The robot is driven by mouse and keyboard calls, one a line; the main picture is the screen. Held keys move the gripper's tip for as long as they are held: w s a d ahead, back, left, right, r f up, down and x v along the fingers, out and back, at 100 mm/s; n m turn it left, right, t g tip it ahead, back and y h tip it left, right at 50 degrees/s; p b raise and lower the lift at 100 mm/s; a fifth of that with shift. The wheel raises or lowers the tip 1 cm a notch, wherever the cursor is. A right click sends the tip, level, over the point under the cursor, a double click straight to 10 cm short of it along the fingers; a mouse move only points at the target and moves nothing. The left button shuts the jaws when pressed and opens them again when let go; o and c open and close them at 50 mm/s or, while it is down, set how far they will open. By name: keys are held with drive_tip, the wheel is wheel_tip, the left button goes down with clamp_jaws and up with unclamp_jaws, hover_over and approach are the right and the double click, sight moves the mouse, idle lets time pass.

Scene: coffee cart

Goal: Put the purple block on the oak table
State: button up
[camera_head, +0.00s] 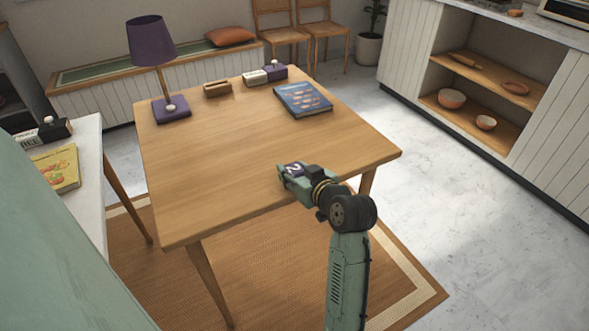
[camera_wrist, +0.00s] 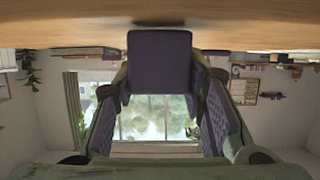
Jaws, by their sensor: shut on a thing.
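The purple block (camera_head: 294,168) has a white number 2 on its top face. My gripper (camera_head: 290,174) is shut on it at the near right part of the oak table (camera_head: 220,160). In the wrist view the block (camera_wrist: 160,62) sits between the two fingers, in front of a bright window. The wood surface (camera_wrist: 160,32) runs along the top of that view, close to the block's edge. A thin dark patch shows where they come close; I cannot tell whether they touch.
On the table stand a purple lamp (camera_head: 153,50), a small wooden box (camera_head: 217,88), a white-and-purple item with a knob (camera_head: 265,75) and a blue book (camera_head: 302,99). The table's middle and front left are clear. A white side table (camera_head: 88,150) holds a yellow book (camera_head: 56,168).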

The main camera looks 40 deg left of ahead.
drive_tip(key=shift+f, duration=0.1)
drive_tip(key=shift+f, duration=0.15)
drive_tip(key=o, duration=1.2)
drive_tip(key=shift+c, duration=0.2)
drive_tip(key=shift+d+r, duration=0.1)
drive_tip(key=shift+r, duration=0.15)
drive_tip(key=b+v, duration=0.2)
drive_tip(key=v, duration=0.9)
drive_tip(key=shift+s+d, duration=0.25)
drive_tip(key=shift+d, duration=0.05)
